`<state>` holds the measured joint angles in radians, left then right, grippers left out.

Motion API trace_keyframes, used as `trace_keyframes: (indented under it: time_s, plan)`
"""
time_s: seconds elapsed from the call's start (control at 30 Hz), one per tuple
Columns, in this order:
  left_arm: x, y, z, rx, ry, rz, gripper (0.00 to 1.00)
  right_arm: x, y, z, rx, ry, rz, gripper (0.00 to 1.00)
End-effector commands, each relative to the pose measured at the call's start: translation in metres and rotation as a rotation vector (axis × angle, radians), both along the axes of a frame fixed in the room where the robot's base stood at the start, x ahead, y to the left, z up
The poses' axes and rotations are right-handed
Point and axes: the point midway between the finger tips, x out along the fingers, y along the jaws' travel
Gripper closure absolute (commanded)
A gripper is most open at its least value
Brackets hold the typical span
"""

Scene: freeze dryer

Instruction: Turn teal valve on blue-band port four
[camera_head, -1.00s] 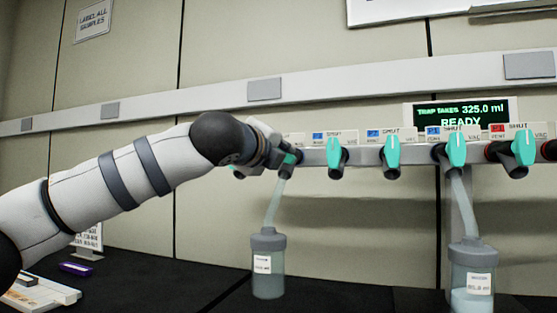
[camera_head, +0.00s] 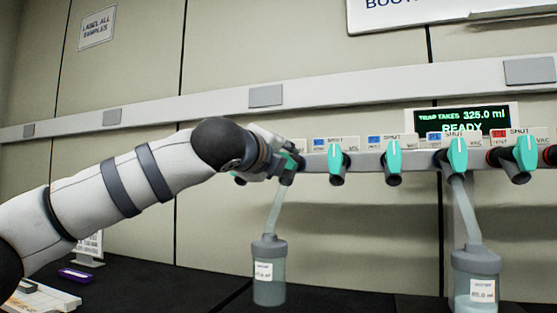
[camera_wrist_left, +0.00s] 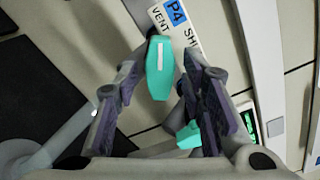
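In the left wrist view, the teal valve (camera_wrist_left: 159,72) of port four points along the picture's vertical, beside a label with a blue band (camera_wrist_left: 175,12) reading P4, VENT and a partly hidden SHUT. My left gripper (camera_wrist_left: 161,88) is open, its two purple-padded fingers on either side of the valve, with gaps showing between. In the head view my left gripper (camera_head: 284,150) is at the left part of the manifold and hides most of that port. My right gripper is in neither view.
More teal valves (camera_head: 336,163) line the manifold to the right, close by. A capped flask (camera_head: 269,272) hangs below the gripper on a tube; another flask (camera_head: 476,275) hangs at the right. A display (camera_head: 462,121) reads READY, 325.0 ml.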

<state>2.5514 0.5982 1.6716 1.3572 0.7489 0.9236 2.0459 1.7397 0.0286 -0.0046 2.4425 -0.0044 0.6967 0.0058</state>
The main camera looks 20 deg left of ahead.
Motion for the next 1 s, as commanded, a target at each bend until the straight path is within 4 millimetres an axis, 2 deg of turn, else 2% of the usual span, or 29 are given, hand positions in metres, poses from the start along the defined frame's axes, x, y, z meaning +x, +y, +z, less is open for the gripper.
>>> trace_keyframes:
  time_s: [0.07,0.17,0.4,0.5,0.67,1.0]
  plan:
    - [-0.005,0.000,0.001,0.000,-0.001,-0.002,0.63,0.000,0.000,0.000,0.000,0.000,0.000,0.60]
    - [-0.024,0.001,0.001,0.002,-0.002,-0.002,0.63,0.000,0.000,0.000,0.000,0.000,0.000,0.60]
    - [-0.089,0.003,0.001,0.001,-0.004,-0.002,0.63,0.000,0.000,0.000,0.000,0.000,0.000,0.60]
    - [-0.107,0.004,0.001,0.000,-0.002,-0.001,0.63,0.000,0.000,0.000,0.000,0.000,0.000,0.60]
    - [-0.120,0.004,0.000,0.000,-0.001,0.000,0.63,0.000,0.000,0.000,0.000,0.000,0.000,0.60]
    - [-0.120,0.004,0.000,0.000,0.000,0.000,0.63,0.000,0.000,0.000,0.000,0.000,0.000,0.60]
